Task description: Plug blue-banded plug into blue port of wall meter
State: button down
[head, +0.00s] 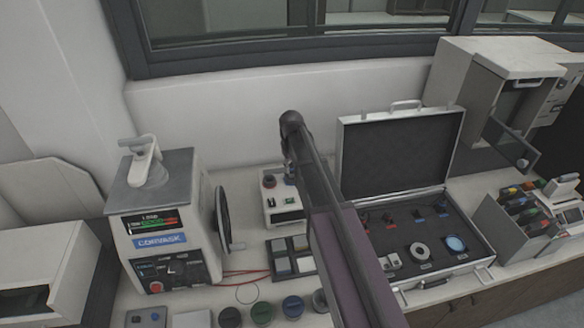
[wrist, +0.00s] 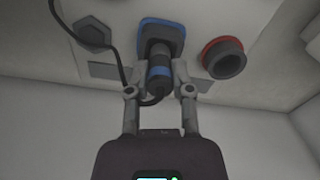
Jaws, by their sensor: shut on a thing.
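In the wrist view the blue-banded plug (wrist: 160,74) is dark with a blue ring. My gripper (wrist: 159,90) is shut on it, one finger on each side. The plug points at the blue port (wrist: 174,28), a blue-rimmed socket on the pale face of the wall meter (wrist: 194,16). Its far end overlaps the port opening; I cannot tell how deep it sits. A black cable loops on the left beside the left finger. In the head view my arm crosses the middle and my gripper cannot be made out.
A red-ringed port (wrist: 223,57) is right of the blue one, and a dark hexagonal fitting (wrist: 93,34) is left. In the head view, a machine with a handwheel (head: 158,222) stands left and an open case (head: 402,153) right. A small box (head: 283,207) is behind my arm.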

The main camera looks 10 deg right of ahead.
jog(key=shift+f+b, duration=0.85)
jog(key=shift+f, duration=0.1)
dwell(0.7)
jog(key=shift+c, duration=2.2)
grip_release()
jog(key=o, duration=0.4)
jog(key=shift+o, duration=0.2)
notch_tip(320, 180, up, 8)
jog(key=p, duration=0.7)
jog(key=shift+f+p, duration=0.2)
jog(key=shift+p, duration=0.15)
